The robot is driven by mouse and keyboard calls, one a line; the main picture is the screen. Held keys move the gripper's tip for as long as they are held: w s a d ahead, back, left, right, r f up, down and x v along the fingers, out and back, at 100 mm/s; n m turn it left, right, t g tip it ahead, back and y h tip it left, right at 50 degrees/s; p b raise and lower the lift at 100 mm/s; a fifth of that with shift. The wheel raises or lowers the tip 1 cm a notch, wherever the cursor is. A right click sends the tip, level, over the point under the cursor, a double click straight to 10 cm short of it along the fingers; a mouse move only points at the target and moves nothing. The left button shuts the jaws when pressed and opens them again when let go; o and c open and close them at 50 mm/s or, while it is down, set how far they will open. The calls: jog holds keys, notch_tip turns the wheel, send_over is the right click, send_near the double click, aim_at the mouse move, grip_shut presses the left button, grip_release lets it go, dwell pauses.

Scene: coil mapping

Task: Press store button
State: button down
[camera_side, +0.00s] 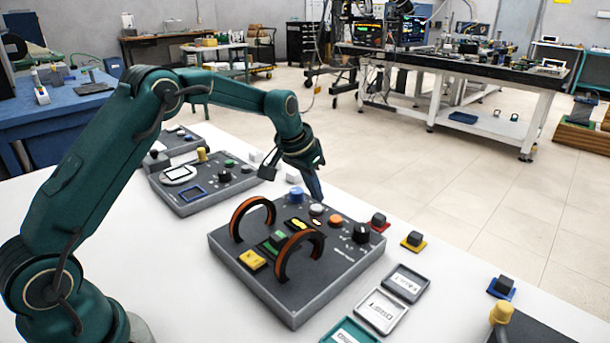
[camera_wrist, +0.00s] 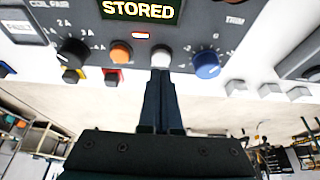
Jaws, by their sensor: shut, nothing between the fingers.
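The grey control panel (camera_side: 335,262) lies on the white table and carries two orange-and-black arched coils, knobs and buttons. A white round button (camera_side: 316,209) sits between a blue knob (camera_side: 297,194) and an orange button (camera_side: 336,221). My gripper (camera_side: 320,196) is shut and empty, pointing down at the white button. In the wrist view my gripper's fingertips (camera_wrist: 161,78) overlap the lower edge of the white button (camera_wrist: 161,56); I cannot tell how far it is pressed. The panel display (camera_wrist: 140,9) reads "STORED". No label on the white button is readable.
A second grey panel (camera_side: 205,191) lies behind to the left. Small dark blocks on red (camera_side: 378,222), yellow (camera_side: 413,241) and blue (camera_side: 502,287) bases stand at the right. Labelled trays (camera_side: 382,311) lie in front. A yellow-topped post (camera_side: 500,313) stands at the front right.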

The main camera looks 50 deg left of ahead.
jog(key=shift+r, duration=2.35)
jog(key=shift+d+r, duration=0.1)
jog(key=shift+r, duration=0.1)
notch_tip(320, 180, up, 7)
jog(key=t, duration=0.2)
send_over(316, 208)
jog(key=s+d, duration=0.2)
jog(key=s+d+r, duration=0.2)
jog(key=s+r, duration=0.2)
jog(key=s+d+r+m, duration=0.1)
jog(key=s+d+r, duration=0.1)
jog(key=s, duration=0.9)
jog(key=s+f+n+g, duration=0.1)
jog(key=s+f, duration=0.8)
jog(key=s, duration=0.3)
jog(key=shift+d+f, duration=0.15)
jog(key=shift+d, duration=0.1)
